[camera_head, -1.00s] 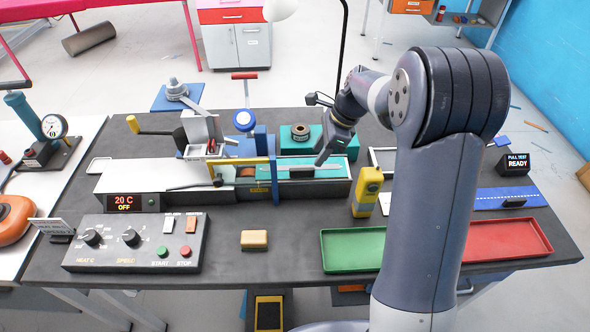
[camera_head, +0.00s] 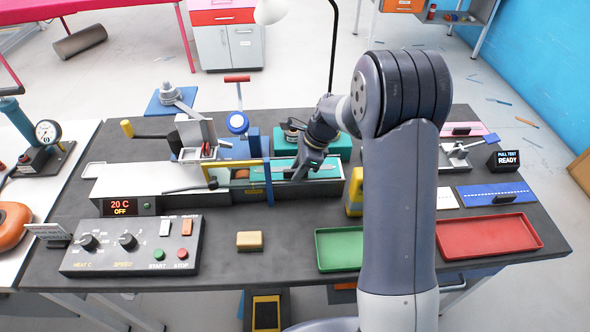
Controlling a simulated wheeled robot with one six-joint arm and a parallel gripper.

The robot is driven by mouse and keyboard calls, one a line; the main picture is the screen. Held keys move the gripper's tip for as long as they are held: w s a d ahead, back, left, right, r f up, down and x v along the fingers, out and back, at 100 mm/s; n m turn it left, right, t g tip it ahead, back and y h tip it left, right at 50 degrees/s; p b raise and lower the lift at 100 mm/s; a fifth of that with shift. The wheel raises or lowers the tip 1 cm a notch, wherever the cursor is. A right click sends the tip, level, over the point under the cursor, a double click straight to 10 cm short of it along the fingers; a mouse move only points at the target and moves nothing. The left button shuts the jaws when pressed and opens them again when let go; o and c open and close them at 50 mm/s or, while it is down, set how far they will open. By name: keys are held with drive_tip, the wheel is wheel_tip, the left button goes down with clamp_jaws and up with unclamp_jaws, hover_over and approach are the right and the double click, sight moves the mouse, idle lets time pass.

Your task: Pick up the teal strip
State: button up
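The teal strip (camera_head: 328,170) lies flat on the right part of the long grey machine bed (camera_head: 130,185). A yellow bar and a blue upright stand across the bed at its left. A black grip block showed on the strip earlier; now my gripper (camera_head: 299,177) covers that place. My gripper points down at the strip's near side, at or just above the block. I cannot tell whether its fingers touch or close on the block, as they are small and dark here.
A control box (camera_head: 132,245) and a tan block (camera_head: 250,240) stand in front of the bed. Green (camera_head: 340,263) and red (camera_head: 490,236) trays lie front right. A blue strip (camera_head: 480,194) and pink strip (camera_head: 480,128) lie at right. A yellow device (camera_head: 354,195) stands beside my arm.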

clamp_jaws()
drive_tip(key=shift+r, duration=0.1)
